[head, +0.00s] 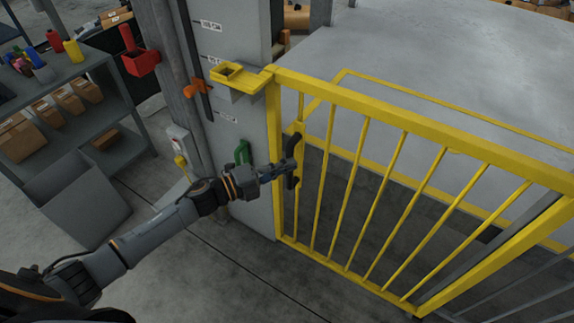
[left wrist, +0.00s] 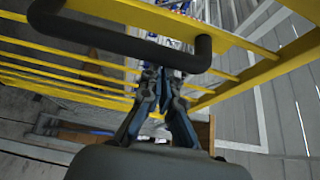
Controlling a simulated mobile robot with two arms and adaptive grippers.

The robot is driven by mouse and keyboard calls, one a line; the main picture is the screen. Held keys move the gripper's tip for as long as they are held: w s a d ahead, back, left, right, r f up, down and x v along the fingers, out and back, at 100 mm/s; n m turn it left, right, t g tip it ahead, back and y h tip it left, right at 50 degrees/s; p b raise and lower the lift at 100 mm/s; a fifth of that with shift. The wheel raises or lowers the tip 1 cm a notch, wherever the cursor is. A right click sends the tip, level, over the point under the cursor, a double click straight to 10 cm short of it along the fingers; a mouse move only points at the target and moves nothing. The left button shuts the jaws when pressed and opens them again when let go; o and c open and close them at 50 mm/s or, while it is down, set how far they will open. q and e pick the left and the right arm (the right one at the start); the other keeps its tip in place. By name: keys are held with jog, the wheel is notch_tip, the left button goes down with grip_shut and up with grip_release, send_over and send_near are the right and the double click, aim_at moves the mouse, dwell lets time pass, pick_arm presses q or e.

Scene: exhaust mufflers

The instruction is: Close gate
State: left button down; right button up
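The yellow barred gate (head: 380,180) spans from the grey column to the lower right in the head view. Its upper left corner is at the yellow latch bracket (head: 238,80) on the column; I cannot tell whether it is latched. A black handle (head: 292,160) stands upright near the gate's left edge. My left gripper (head: 288,170) is at this handle. In the left wrist view, the handle (left wrist: 120,40) crosses above the left gripper's fingertips (left wrist: 164,75). The fingers come close together with no handle visibly between them; contact is unclear. My right gripper is out of view.
The grey column (head: 240,130) stands just left of the gate, with a green hook (head: 242,152) and an orange clip (head: 197,89). A shelf with boxes (head: 75,95) is at the left. Bare floor (head: 230,270) lies in front of the gate.

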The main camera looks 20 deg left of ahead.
pick_arm(q)
jog(key=v, duration=1.2)
